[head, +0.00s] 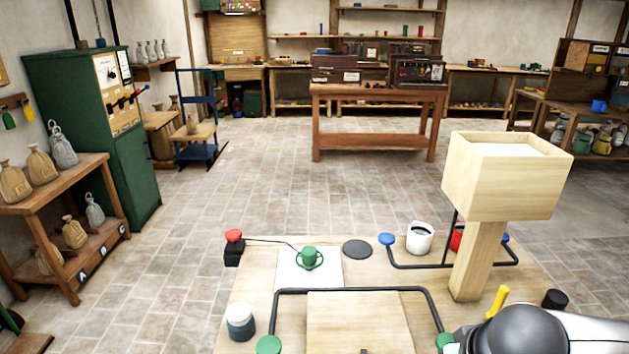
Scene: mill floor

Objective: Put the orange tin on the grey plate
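A dark grey round disc (357,249), which looks like the grey plate, lies flat near the far edge of the wooden worktable (262,285). Nothing stands on it. I see no clearly orange tin. A part of my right arm, white with a dark dome, is at the bottom right corner. Neither gripper is in view.
A wooden box on a post (508,180) rises at the table's right. A black rail (355,290) crosses the front. Around the disc are a green knobbed piece (309,257) on a white sheet, a white cup (420,239) and a red button (233,236). A jar (240,323) stands front left.

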